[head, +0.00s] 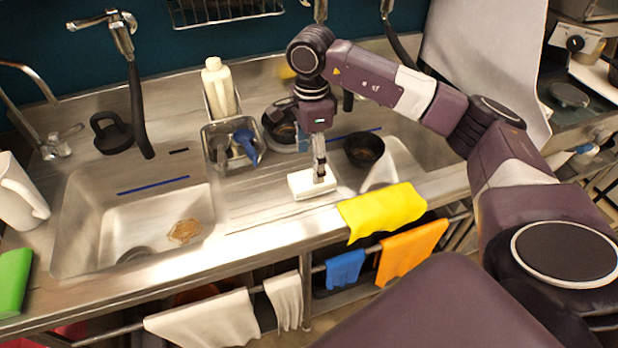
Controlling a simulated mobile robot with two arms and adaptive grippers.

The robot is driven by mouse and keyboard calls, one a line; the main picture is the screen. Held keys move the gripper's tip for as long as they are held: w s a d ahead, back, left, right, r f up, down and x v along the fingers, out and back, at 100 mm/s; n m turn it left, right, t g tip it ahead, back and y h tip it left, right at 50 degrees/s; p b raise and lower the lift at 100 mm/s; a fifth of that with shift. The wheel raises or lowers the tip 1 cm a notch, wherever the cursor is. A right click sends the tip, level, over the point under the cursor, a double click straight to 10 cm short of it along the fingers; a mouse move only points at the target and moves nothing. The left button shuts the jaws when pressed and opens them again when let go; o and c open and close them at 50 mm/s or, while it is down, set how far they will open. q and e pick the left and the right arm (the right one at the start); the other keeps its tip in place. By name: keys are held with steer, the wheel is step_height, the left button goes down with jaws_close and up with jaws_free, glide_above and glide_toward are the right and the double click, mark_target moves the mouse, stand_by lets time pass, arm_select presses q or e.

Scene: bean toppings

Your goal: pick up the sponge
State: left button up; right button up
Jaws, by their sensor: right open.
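A white rectangular block (300,185), which looks like the sponge, lies flat on the steel counter between the two sinks. My left gripper is not in view.
A dark bowl (364,149) stands right of the block, and a steel container (219,136) with a blue utensil is behind left. A yellow cloth (382,211) hangs over the front edge. The left sink (100,215) holds a brownish patch. A tall white bottle (220,90) stands behind.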

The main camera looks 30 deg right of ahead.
mark_target(309, 178)
steer(key=shift+s+d+f, duration=0.1)
steer(key=shift+d+f, duration=0.05)
steer(key=shift+f, duration=0.2)
steer(key=f+p, duration=0.1)
steer(key=f, duration=0.1)
steer(key=f+p, duration=0.1)
steer(key=f, duration=0.1)
steer(key=f+p, duration=0.1)
steer(key=f, duration=0.1)
steer(key=shift+w+f, duration=0.1)
steer(key=shift+w, duration=0.3)
steer(key=shift+f, duration=0.3)
steer(key=shift+c, duration=0.4)
steer(key=c, duration=1.2)
steer(key=shift+o, duration=0.2)
steer(key=shift+r, duration=0.2)
